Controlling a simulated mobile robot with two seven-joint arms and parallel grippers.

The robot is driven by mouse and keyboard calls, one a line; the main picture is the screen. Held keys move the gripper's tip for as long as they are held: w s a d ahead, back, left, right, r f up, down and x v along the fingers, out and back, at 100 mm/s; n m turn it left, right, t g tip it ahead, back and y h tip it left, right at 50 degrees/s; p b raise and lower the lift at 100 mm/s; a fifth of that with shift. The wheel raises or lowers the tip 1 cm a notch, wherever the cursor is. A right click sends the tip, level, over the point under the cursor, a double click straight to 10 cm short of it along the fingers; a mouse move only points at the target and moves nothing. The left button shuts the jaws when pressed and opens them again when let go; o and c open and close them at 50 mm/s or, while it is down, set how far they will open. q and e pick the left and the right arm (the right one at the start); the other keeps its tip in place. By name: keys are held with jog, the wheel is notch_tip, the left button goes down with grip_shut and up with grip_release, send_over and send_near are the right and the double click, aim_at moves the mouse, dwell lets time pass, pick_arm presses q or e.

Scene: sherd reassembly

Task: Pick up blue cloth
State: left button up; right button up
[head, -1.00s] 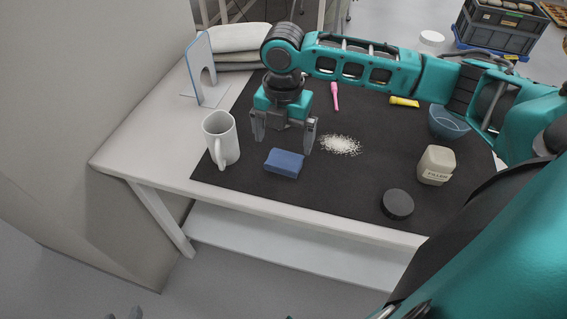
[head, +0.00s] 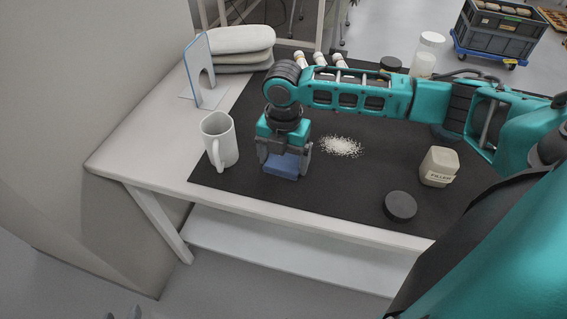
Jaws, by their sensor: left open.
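The blue cloth (head: 281,168), a small folded block, lies on the dark mat (head: 340,205) near its front left part. My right gripper (head: 285,163) points down over it, with one finger on each side of the cloth and its upper part hidden behind the gripper. I cannot tell whether the fingers press on it. The cloth appears still at mat level. My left gripper (head: 124,314) shows only as grey tips at the bottom left edge, open and well away from the table.
A white mug (head: 219,142) stands close left of the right gripper. A pile of white grains (head: 341,147) lies to the right. A filler jar (head: 438,166) and a dark round lid (head: 400,206) sit further right. Grey pads (head: 240,42) are stacked behind.

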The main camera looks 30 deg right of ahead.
jog(key=c, duration=0.6)
pick_arm(q)
jog(key=shift+a+f, duration=0.1)
jog(key=shift+a, duration=0.05)
pick_arm(e)
jog(key=shift+o, duration=0.2)
jog(key=shift+r, duration=0.15)
notch_tip(320, 180, up, 9)
jog(key=p, duration=0.2)
pick_arm(q)
jog(key=shift+s+a+r+y+p, duration=0.15)
jog(key=shift+s+a+r+p, duration=0.1)
jog(key=shift+a+r+p, duration=0.3)
jog(key=shift+s+a+r+y+p, duration=0.15)
jog(key=shift+s+a+r+p, duration=0.15)
jog(key=shift+p, duration=0.3)
pick_arm(e)
notch_tip(320, 180, up, 11)
send_over(284, 161)
